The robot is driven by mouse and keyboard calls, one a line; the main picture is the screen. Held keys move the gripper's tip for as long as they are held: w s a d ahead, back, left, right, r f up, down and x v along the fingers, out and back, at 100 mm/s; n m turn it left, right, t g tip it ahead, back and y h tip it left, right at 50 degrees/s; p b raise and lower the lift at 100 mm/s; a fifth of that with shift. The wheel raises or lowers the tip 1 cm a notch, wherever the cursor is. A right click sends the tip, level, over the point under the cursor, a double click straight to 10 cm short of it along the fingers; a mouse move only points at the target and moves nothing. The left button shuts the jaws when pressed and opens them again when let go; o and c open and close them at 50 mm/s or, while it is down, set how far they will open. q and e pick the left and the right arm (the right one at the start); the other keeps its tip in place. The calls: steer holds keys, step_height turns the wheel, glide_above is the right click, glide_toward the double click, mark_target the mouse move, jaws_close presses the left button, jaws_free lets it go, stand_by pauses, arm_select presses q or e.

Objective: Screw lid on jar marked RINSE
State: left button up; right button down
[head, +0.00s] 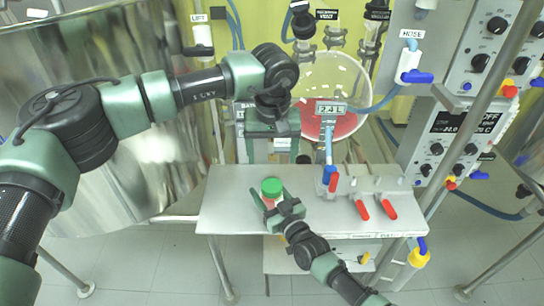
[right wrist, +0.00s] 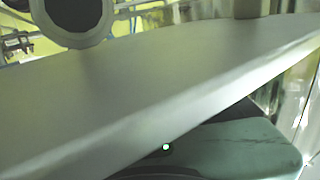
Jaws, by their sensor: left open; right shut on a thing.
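A small jar (head: 269,202) with reddish contents stands near the left part of the metal bench (head: 330,222). A green lid (head: 272,186) sits on top of it; I cannot tell how tightly. No marking on the jar is readable. My right gripper (head: 270,197) comes from the front right and is shut around the jar, its fingers on either side. My left gripper (head: 272,153) hangs open and empty behind and above the lid, fingers pointing down. The right wrist view shows neither jar nor lid.
Red-handled valves (head: 376,208) and a blue-and-red valve (head: 329,180) stand on the bench right of the jar. Behind is a glass reactor vessel (head: 335,85) with red liquid. A control panel (head: 455,130) is at right. The bench's front left is clear.

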mark_target(272, 197)
steer(key=shift+c, duration=1.9)
jaws_free()
steer(key=shift+v, duration=3.9)
